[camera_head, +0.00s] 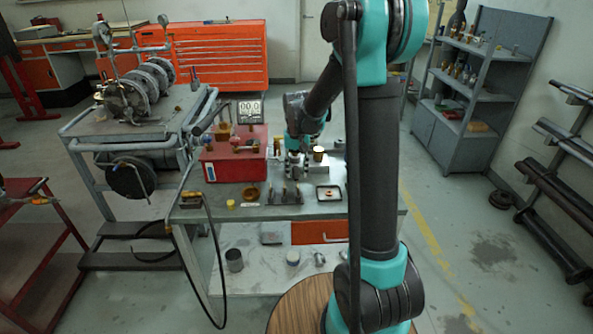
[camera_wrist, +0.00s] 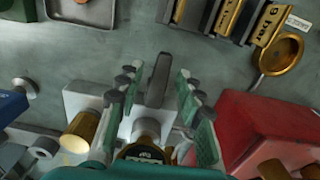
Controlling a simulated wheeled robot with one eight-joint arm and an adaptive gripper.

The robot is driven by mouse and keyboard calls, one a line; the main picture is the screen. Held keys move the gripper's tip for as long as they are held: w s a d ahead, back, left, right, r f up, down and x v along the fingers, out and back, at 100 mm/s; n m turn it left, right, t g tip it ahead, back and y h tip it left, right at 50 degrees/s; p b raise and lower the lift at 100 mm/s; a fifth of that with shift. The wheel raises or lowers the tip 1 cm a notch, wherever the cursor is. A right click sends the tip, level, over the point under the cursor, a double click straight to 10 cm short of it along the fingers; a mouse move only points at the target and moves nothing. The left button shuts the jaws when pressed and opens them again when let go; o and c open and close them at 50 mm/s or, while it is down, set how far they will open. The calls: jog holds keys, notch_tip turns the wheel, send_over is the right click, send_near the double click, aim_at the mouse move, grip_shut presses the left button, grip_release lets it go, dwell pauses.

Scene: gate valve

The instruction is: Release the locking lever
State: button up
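A dark grey lever (camera_wrist: 159,78), which looks like the locking lever, stands out from a pale grey metal fitting (camera_wrist: 84,99) in the wrist view. A round brass-rimmed part (camera_wrist: 147,129) sits at the lever's near end. My gripper (camera_wrist: 157,88) is open, with its green, dark-tipped fingers spread on both sides of the lever. I see gaps between the fingers and the lever; contact is not visible. In the head view my gripper (camera_head: 294,166) is over the workbench, and the lever is hidden or too small to tell.
A red box (camera_head: 235,160) stands left of my gripper; its red side also shows at right in the wrist view (camera_wrist: 265,120). A brass cylinder (camera_wrist: 80,132) is close on the left. Brass parts in dark holders (camera_head: 285,194) and a small tray (camera_head: 328,192) occupy the bench's front.

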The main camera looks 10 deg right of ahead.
aim_at(297, 174)
notch_tip(297, 174, up, 12)
dwell(0.7)
jog(key=s+d+f+t, duration=0.1)
jog(key=s+f, duration=0.3)
jog(key=s, duration=0.4)
jog(key=s+d+f+t, duration=0.1)
jog(key=s+d+f, duration=0.3)
jog(key=s, duration=0.4)
jog(key=s+d+f+t, duration=0.2)
jog(key=s+f, duration=0.3)
jog(key=s, duration=0.3)
jog(key=shift+s+d+f+n, duration=0.3)
jog(key=shift+s+d, duration=0.05)
jog(key=shift+d, duration=0.25)
